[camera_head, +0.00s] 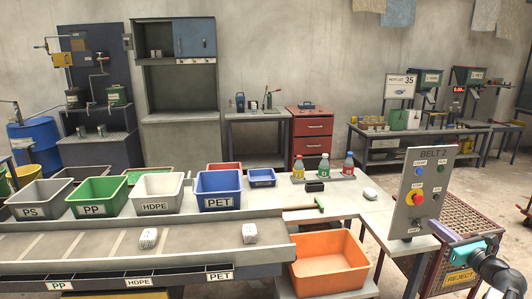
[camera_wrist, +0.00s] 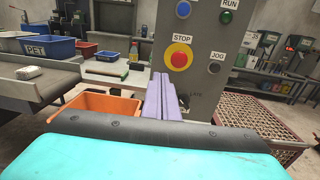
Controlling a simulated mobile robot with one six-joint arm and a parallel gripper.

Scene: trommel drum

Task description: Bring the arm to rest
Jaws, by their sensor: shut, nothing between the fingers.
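My gripper (camera_head: 434,224) is at the right of the head view, its purple fingers pointing at the lower part of the grey BELT 2 control panel (camera_head: 408,212). In the wrist view the purple fingers (camera_wrist: 161,80) are pressed together with nothing between them. They appear in front of the panel face, left of and below the red STOP button (camera_wrist: 179,56). I cannot tell whether the tips touch the panel. The teal gripper body fills the bottom of the wrist view.
An orange bin (camera_head: 328,284) stands left of the panel. A rusty mesh REJECT cage (camera_head: 462,206) is close behind and beside my gripper. The conveyor (camera_head: 190,241) carries two white items, with sorting bins such as the blue PET bin (camera_head: 219,202) behind it. Open floor lies beyond the panel.

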